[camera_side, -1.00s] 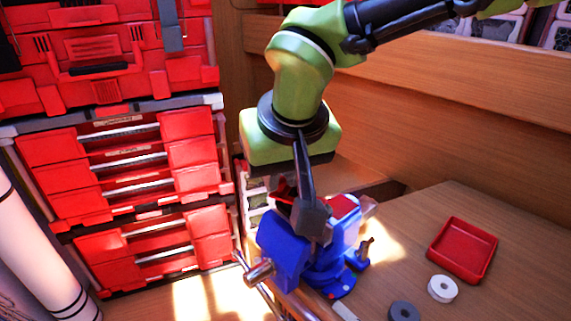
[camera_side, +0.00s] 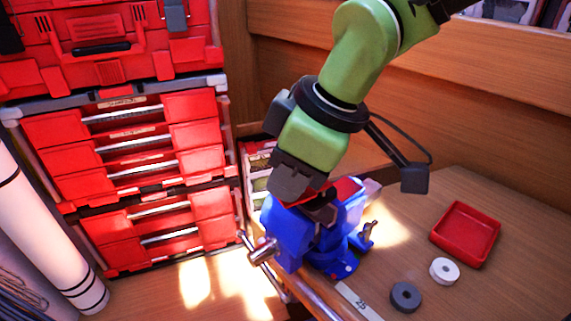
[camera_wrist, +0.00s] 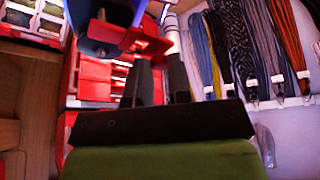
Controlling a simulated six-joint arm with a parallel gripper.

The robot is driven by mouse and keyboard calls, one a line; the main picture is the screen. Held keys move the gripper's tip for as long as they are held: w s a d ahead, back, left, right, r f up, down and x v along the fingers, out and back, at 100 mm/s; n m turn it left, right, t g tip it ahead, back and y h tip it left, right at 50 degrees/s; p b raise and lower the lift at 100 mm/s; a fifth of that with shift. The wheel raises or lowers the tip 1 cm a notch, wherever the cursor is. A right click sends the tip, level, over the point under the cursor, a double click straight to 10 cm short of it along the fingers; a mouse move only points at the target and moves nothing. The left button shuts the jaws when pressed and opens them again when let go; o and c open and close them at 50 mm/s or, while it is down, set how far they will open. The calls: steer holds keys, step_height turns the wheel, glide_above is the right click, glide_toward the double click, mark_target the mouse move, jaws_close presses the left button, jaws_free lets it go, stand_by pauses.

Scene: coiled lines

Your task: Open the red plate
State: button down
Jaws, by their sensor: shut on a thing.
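The red plate (camera_side: 347,189) sits at the top of the blue vise (camera_side: 286,232), between its jaws. My gripper (camera_side: 322,208) is down at the vise top, tilted, and its fingers are shut on the red plate. The contact is mostly hidden by the wrist and the vise. In the wrist view, my dark fingers (camera_wrist: 160,72) reach up to the red plate (camera_wrist: 112,35), with the blue vise (camera_wrist: 95,12) behind it.
A red tray (camera_side: 466,234), a white ring (camera_side: 444,271) and a grey ring (camera_side: 405,296) lie on the wooden bench (camera_side: 500,285). Red drawers (camera_side: 130,150) stand at the left. Coiled lines (camera_wrist: 235,40) hang at the right in the wrist view.

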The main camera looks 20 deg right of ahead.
steer(key=shift+s+d+n+g+y, duration=0.25)
steer(key=shift+s+n+g, duration=0.25)
steer(key=shift+n, duration=0.75)
steer(key=shift+s+d+n+g+y, duration=0.2)
steer(key=shift+s+n+g, duration=0.25)
steer(key=shift+n, duration=0.8)
steer(key=shift+d, duration=0.1)
steer(key=c, duration=1.1)
jaws_free()
steer(key=shift+o, duration=0.2)
steer(key=v, duration=1)
